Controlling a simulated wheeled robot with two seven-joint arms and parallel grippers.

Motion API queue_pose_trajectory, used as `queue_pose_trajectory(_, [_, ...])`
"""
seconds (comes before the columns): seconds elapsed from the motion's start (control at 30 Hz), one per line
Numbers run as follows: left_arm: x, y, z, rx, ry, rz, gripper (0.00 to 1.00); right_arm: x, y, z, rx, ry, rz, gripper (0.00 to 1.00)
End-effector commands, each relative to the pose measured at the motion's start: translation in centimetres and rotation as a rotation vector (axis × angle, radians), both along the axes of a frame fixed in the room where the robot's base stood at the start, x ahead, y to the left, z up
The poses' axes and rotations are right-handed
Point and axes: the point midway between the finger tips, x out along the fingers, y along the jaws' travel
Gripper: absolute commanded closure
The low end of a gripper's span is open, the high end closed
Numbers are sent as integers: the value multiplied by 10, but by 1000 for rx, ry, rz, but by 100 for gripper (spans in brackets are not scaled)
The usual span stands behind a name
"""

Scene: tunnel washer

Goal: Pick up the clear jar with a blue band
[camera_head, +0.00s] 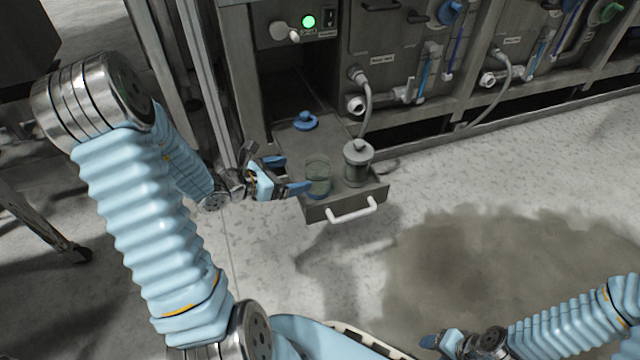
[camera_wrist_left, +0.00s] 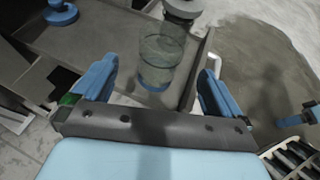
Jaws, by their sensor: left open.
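The clear jar with a blue band (camera_head: 317,178) stands upright near the left side of an open drawer (camera_head: 318,213). In the left wrist view the jar (camera_wrist_left: 160,62) is upright ahead of my gripper, with the blue band at its base. My left gripper (camera_head: 290,175) is open, its blue fingers pointing at the jar from the left. In the left wrist view the fingers (camera_wrist_left: 155,90) are spread to either side of the jar's line, and I see no contact. My right gripper (camera_head: 440,340) is at the bottom right, away from the drawer; its opening is unclear.
A lidded grey jar (camera_head: 357,163) stands right beside the clear jar. A blue lid or knob (camera_head: 305,121) lies farther back in the drawer. The drawer has a white handle (camera_head: 351,211). The machine front with hoses rises behind. A dark wet patch (camera_head: 480,260) covers the floor at right.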

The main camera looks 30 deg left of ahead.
Motion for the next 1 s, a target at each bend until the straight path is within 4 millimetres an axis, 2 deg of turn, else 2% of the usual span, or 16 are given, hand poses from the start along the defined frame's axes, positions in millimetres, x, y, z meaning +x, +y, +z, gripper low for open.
queue_pose_trajectory(0.1, [20,-10,-12,-1,2,-5,0,0,0,-7,0,-2,-2,43])
queue_pose_trajectory(0.37, [41,-19,-22,-1,2,-4,0,1,0,-12,0,-2,-2,43])
queue_pose_trajectory(0.6, [70,-33,-39,0,2,-5,0,1,-1,-21,-2,-5,-4,43])
queue_pose_trajectory(0.9, [77,-36,-41,0,2,-4,0,1,-1,-21,-2,-5,-4,43])
queue_pose_trajectory(1.0, [77,-36,-41,0,2,-4,14,1,-1,-21,-2,-5,-4,43])
